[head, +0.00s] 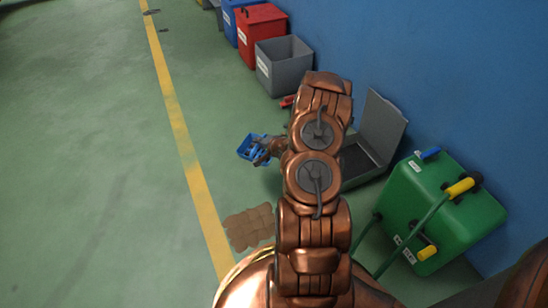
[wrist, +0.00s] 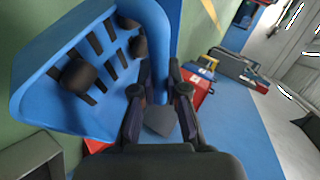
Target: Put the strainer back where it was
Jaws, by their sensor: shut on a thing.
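The strainer (wrist: 70,105) is a blue scoop with dark slots, filling the upper left of the wrist view at a tilt. Its blue handle (wrist: 165,40) runs down between the fingers of my gripper (wrist: 160,88), which is shut on it. In the head view the strainer (head: 246,152) is small and blue, held at the left of my arm. My gripper (head: 268,150) is beside it there, partly hidden by my arm. It looks held above the green floor, but its exact height is hard to tell.
A grey box with an open lid (head: 385,122) stands right of my arm, partly hidden. A green wheeled cart (head: 450,215) stands at lower right. Grey (head: 283,68), red (head: 260,37) and blue bins (head: 229,22) line the blue wall. A brown segmented pad (head: 248,228) lies on the floor. The left floor is clear.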

